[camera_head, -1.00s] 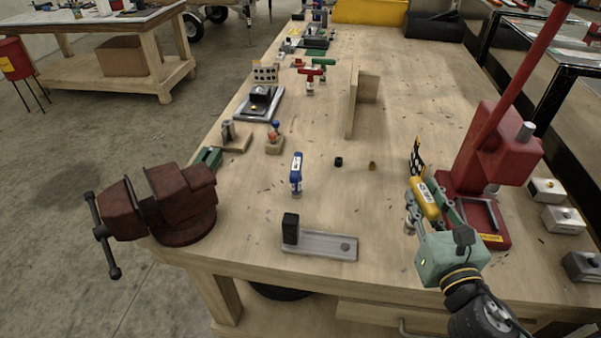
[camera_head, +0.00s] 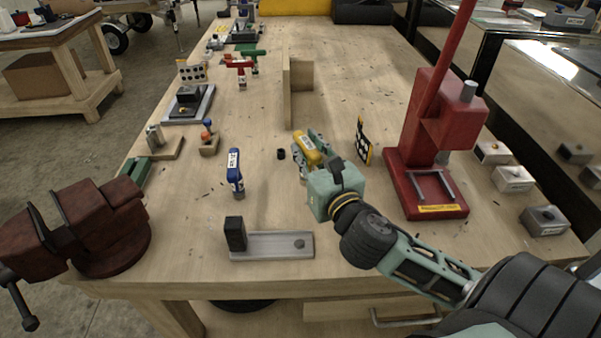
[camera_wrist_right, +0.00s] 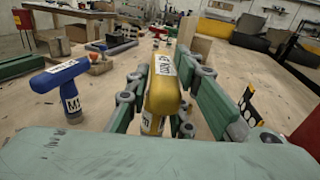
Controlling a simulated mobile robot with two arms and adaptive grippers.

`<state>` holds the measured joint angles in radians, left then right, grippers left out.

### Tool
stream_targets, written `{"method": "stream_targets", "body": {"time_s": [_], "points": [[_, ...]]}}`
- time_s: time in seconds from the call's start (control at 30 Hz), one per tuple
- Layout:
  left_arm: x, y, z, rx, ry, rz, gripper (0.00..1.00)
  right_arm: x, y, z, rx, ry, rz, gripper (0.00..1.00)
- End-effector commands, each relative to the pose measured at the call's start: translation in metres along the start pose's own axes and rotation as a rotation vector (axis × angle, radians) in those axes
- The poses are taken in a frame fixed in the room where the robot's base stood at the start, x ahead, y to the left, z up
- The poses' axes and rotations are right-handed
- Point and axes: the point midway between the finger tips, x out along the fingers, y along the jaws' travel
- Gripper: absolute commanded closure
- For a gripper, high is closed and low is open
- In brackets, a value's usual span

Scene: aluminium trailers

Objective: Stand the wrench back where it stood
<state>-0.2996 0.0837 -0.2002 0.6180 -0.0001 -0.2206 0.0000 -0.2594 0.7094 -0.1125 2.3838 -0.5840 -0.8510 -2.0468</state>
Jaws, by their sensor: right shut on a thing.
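My right gripper (camera_head: 310,157) is shut on a yellow T-shaped wrench (camera_head: 304,147) with a white label. In the right wrist view, the yellow wrench (camera_wrist_right: 162,85) sits between the fingers of the right gripper (camera_wrist_right: 158,98), handle on top and stem pointing down, roughly upright. Its lower end is hidden, so I cannot tell whether it touches the bench. A small black ring (camera_head: 281,154) sits on the bench just left of the gripper. A blue T-shaped wrench (camera_head: 235,172) stands upright further left; it also shows in the right wrist view (camera_wrist_right: 68,85). My left gripper is out of view.
A wooden upright (camera_head: 286,88) stands behind. A grey plate with a black block (camera_head: 270,245) lies in front; a dark red vise (camera_head: 85,225) is at left. Red and green T-handled tools stand further back.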

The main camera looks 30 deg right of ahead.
Motion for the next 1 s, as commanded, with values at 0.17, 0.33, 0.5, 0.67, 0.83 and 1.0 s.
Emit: {"method": "stream_targets", "body": {"time_s": [0.17,0.33,0.5,0.67,0.83,1.0], "points": [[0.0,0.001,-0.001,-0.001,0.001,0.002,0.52,0.013,0.009,-0.008,0.0,-0.002,0.0,1.0],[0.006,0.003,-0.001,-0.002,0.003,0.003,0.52,0.013,0.011,-0.034,0.0,0.004,-0.002,1.0],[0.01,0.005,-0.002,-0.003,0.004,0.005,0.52,0.013,0.011,-0.049,-0.001,0.0,-0.001,1.0],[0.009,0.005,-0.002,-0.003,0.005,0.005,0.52,0.013,0.011,-0.048,-0.001,-0.001,0.0,1.0],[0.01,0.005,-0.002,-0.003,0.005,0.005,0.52,0.013,0.011,-0.051,-0.001,-0.001,0.0,1.0],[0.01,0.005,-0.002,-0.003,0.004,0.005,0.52,0.013,0.011,-0.052,-0.001,0.002,0.0,0.67]]}}
